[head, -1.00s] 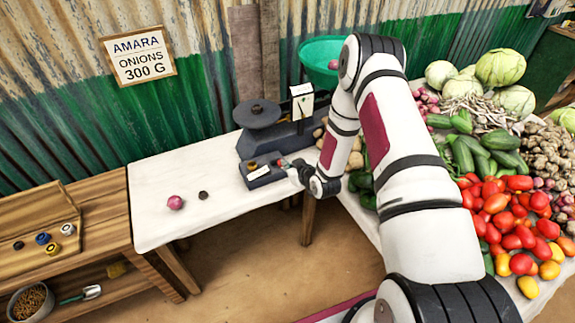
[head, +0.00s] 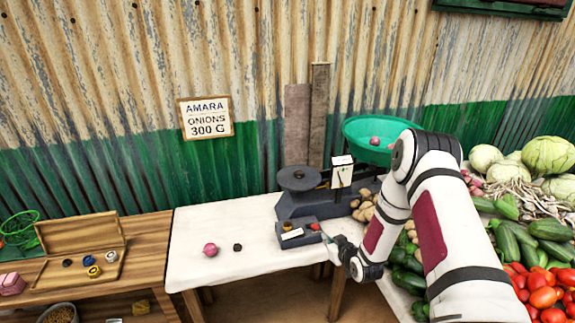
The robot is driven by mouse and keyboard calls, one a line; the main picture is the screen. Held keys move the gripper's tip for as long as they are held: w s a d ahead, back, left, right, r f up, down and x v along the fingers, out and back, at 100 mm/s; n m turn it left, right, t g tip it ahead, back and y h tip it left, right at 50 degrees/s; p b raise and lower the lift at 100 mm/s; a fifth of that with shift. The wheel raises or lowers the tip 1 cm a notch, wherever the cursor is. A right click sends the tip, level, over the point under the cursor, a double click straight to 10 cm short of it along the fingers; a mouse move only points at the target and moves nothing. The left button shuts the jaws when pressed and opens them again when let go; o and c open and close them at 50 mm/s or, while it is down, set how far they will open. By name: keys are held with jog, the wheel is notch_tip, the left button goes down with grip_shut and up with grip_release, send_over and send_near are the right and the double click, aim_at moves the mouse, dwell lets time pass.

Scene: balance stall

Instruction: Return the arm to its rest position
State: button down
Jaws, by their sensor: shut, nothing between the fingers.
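My arm (head: 428,205) reaches in from the lower right, bent at the elbow. My gripper (head: 331,240) is at its end, low beside the right end of the small grey tray (head: 304,238) in front of the scale. It is small in the picture; it looks shut and holds nothing. I cannot tell whether it touches the tray. The scale (head: 300,205) has a dark round plate on the left and a green pan (head: 358,126) on the right with onions (head: 375,141) in it.
A red onion (head: 210,249) and a small dark weight (head: 237,247) lie on the white table (head: 190,270). A wooden box (head: 82,262) with weights stands on the left bench. Vegetables, including tomatoes (head: 542,297), crowd the right. The table's front left is clear.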

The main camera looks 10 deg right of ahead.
notch_tip(320, 180, up, 16)
jog(key=w+g+h, duration=0.1)
jog(key=w+g, duration=0.1)
jog(key=s+r+g+h, duration=0.1)
jog(key=s+r, duration=0.3)
jog(key=r, duration=0.4)
jog(key=s+r+h, duration=0.1)
jog(key=s+r, duration=0.2)
jog(key=r, duration=0.4)
jog(key=s+a+r+m+g, duration=0.1)
jog(key=s+r, duration=0.3)
jog(key=s, duration=0.7)
jog(key=s+a+r+m+g+b, duration=0.1)
jog(key=s+r, duration=0.3)
jog(key=s, duration=0.7)
jog(key=s+a+r+m+g, duration=0.1)
jog(key=s+a+r, duration=0.2)
jog(key=s, duration=0.7)
jog(key=shift+s+r+g+y+b, duration=0.3)
jog(key=shift+s+r+y+b, duration=0.1)
jog(key=shift+r, duration=0.15)
